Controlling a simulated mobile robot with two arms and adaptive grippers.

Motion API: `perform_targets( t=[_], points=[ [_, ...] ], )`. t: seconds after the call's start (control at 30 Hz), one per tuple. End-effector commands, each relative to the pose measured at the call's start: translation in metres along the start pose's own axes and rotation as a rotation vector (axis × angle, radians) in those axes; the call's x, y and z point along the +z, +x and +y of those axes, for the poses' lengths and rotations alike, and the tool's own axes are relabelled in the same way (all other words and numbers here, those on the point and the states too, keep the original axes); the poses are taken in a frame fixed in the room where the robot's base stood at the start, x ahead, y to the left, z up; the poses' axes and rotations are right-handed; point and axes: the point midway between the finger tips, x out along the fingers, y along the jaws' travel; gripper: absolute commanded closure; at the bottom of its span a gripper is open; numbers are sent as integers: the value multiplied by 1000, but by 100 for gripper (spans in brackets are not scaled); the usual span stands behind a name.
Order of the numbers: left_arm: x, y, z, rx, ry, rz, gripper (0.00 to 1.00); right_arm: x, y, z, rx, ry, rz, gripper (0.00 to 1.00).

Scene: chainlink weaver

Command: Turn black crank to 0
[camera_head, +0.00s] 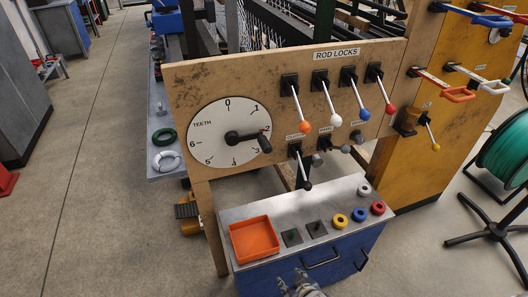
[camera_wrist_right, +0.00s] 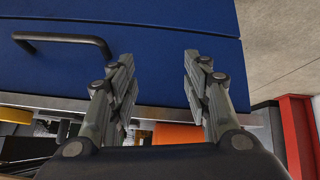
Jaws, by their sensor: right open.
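A white round dial (camera_head: 212,117) marked TEETH is mounted on the left of the wooden panel. The black crank (camera_head: 246,137) turns at its centre. Its arm points right, near the 2, and its dark knob hangs at the dial's right edge, covering part of the scale. The 0 is at the top of the dial. My right gripper (camera_head: 303,284) is at the bottom edge of the head view, well below the crank. In the wrist view its two fingers (camera_wrist_right: 158,62) are apart and empty, facing the blue cabinet front. My left gripper is not in view.
ROD LOCKS levers (camera_head: 333,106) with coloured knobs stand right of the dial; a black-knobbed lever (camera_head: 303,171) hangs below. A steel-topped blue cabinet (camera_head: 296,272) holds an orange tray (camera_head: 234,246) and coloured rings. The floor left of the panel is open.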

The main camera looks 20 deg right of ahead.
Motion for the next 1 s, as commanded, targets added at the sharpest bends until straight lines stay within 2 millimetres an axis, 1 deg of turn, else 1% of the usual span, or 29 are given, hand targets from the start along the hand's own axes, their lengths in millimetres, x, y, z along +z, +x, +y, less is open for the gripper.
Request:
perform_targets(
  t=[0.03, 0.07, 0.1, 0.17, 0.2, 0.27, 0.3, 0.4, 0.5, 0.6, 0.7, 0.87, 1.0],
  points=[
    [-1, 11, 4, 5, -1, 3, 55, -40, -3, 7, 17, 3, 76, 55],
    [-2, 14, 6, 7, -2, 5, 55, -62, -8, 11, 26, 5, 116, 55],
    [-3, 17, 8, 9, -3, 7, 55, -90, -16, 16, 38, 9, 164, 55],
    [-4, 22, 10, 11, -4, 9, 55, -129, -32, 23, 56, 14, 238, 55],
    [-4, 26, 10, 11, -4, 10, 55, -154, -44, 28, 67, 19, 286, 55],
    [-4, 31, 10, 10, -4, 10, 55, -191, -65, 35, 85, 26, 364, 55],
    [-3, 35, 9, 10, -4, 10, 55, -218, -81, 40, 97, 30, 428, 55],
    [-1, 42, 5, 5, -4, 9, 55, -288, -127, 52, 124, 34, 620, 55],
    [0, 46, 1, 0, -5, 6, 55, -331, -161, 57, 136, 30, 759, 55],
    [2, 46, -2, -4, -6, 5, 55, -354, -182, 59, 140, 25, 837, 55],
    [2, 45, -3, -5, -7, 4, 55, -366, -186, 60, 141, 25, 864, 55],
    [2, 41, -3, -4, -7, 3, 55, -386, -172, 63, 141, 24, 865, 55],
    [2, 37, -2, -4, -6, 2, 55, -406, -154, 66, 140, 25, 865, 55]
  ],
)
